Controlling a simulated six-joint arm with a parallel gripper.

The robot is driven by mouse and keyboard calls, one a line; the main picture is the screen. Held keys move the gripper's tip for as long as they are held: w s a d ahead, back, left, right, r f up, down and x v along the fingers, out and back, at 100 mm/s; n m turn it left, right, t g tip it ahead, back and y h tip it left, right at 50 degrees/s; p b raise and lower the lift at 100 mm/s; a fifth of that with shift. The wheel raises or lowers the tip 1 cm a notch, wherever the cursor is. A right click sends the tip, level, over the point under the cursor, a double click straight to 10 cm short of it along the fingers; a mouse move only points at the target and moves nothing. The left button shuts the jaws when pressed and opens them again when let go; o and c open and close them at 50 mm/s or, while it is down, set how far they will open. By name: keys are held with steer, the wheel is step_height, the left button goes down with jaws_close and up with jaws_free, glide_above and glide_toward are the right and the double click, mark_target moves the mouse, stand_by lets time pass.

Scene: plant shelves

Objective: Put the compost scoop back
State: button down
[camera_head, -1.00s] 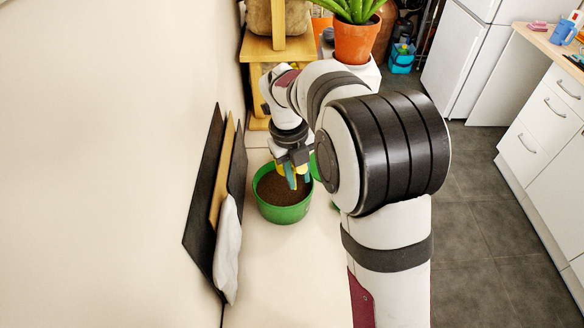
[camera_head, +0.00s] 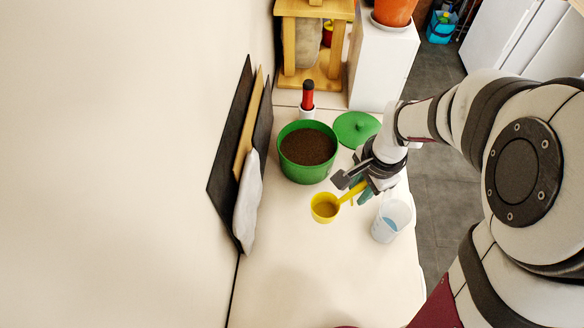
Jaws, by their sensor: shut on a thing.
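The compost scoop is a yellow cup with a short handle (camera_head: 325,208). My gripper (camera_head: 359,190) is shut on its handle and holds it over the pale counter, in front of and to the right of the compost tub. The cup's opening faces up and its inside looks brownish yellow; I cannot tell whether compost is in it. The green tub (camera_head: 303,179) is open and holds dark brown compost (camera_head: 308,147). Its green lid (camera_head: 357,128) lies on the counter to the right of the tub, behind my gripper.
A clear beaker with bluish liquid (camera_head: 391,220) stands close to my gripper on the right. A red-topped bottle (camera_head: 308,97) stands behind the tub. Dark and tan boards (camera_head: 229,150) and a white bag (camera_head: 246,205) lean on the left wall. The front counter is clear.

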steer(key=a+f, duration=0.2)
steer(key=a, duration=0.1)
steer(key=w+a+f, duration=0.1)
steer(key=a+f, duration=0.1)
steer(key=a, duration=0.1)
steer(key=w+a+f, duration=0.1)
steer(key=a+f, duration=0.1)
steer(key=a, duration=0.2)
steer(key=shift+w+a+f, duration=0.1)
steer(key=shift+w+f, duration=0.1)
steer(key=shift+w, duration=0.05)
step_height(320, 180, down, 4)
steer(key=shift+a+f, duration=0.1)
steer(key=shift+a, duration=0.05)
steer(key=shift+f, duration=0.1)
steer(key=c, duration=0.7)
jaws_free()
